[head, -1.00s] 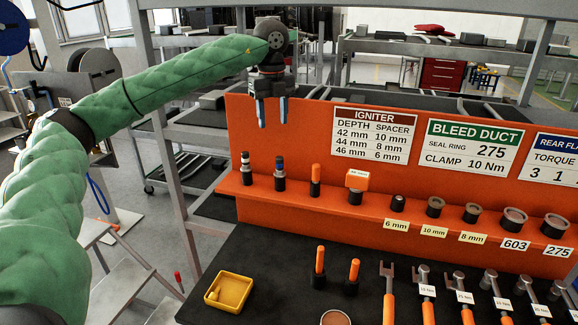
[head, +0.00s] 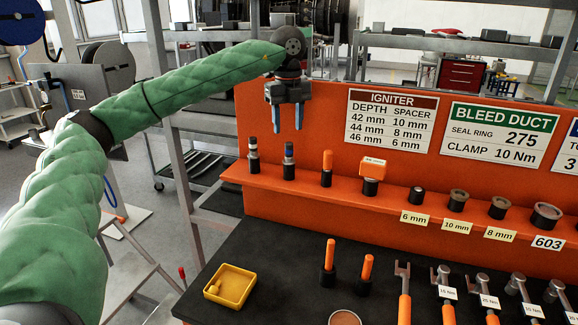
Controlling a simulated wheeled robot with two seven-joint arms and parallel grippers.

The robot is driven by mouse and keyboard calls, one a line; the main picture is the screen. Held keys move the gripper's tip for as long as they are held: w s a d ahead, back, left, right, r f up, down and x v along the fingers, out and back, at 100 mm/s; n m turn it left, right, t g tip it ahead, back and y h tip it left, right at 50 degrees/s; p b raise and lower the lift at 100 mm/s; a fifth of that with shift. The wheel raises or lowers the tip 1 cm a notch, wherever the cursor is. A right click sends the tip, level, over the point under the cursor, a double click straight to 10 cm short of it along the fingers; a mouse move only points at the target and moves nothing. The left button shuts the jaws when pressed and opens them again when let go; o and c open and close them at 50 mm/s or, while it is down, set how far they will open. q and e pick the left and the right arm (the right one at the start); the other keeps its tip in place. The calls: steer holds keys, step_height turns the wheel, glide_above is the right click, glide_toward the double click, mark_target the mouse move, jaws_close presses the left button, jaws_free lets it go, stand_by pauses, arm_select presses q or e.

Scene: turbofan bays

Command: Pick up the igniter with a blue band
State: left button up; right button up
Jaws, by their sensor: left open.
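The igniter with a blue band (head: 289,161) stands upright on the orange shelf, second from the left. A similar igniter with a dark top (head: 253,155) stands just left of it. My left gripper (head: 288,131) points down with its two blue fingers apart and empty. In the picture its fingertips are just above the blue-banded igniter, with a small gap and no visible contact. My right gripper is not in view.
Spacers (head: 416,195) and rings follow along the shelf (head: 310,187). Below, a dark bench holds a yellow tray (head: 230,287) and several tools. The orange back panel rises behind the shelf.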

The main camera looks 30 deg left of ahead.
mark_target(289, 143)
arm_select(q)
steer(key=shift+w+f, duration=0.1)
steer(key=shift+f, duration=0.6)
steer(key=shift+f+p, duration=0.45)
steer(key=shift+f, duration=0.7)
step_height(289, 143, down, 4)
steer(key=p, duration=0.3)
steer(key=shift+d, duration=0.1)
steer(key=shift+f, duration=0.6)
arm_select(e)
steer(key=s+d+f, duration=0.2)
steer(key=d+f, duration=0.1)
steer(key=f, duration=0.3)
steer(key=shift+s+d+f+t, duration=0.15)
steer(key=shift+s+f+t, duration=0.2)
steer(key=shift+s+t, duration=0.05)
arm_select(q)
steer(key=c, duration=0.9)
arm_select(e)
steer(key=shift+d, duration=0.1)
arm_select(q)
steer(key=shift+r, duration=0.15)
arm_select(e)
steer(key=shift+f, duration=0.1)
